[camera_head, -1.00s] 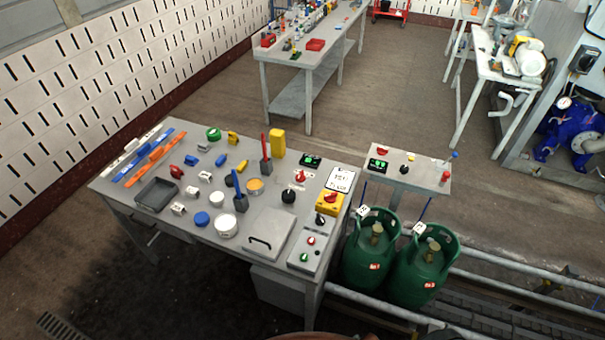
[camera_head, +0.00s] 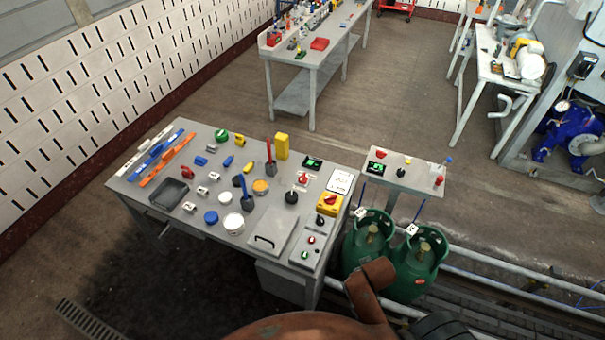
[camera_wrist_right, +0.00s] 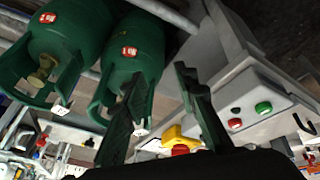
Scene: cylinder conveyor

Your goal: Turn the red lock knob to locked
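The red lock knob (camera_head: 330,198) sits on a yellow box (camera_head: 326,210) at the right edge of the workbench. In the right wrist view the red knob (camera_wrist_right: 181,150) and yellow box (camera_wrist_right: 172,132) show upside down at the bottom, partly hidden by the gripper body. I cannot read the knob's setting. My right gripper (camera_wrist_right: 160,75) is open, with two dark fingers apart and nothing between them. It is apart from the knob. In the head view only parts of my arm show at the bottom. My left gripper is not in view.
Two green gas cylinders (camera_head: 420,262) stand right of the workbench (camera_head: 150,205), close to my right gripper. A grey control box (camera_head: 308,245) with red and green buttons lies in front of the yellow box. A small side table (camera_head: 410,180) with a display stands behind the cylinders.

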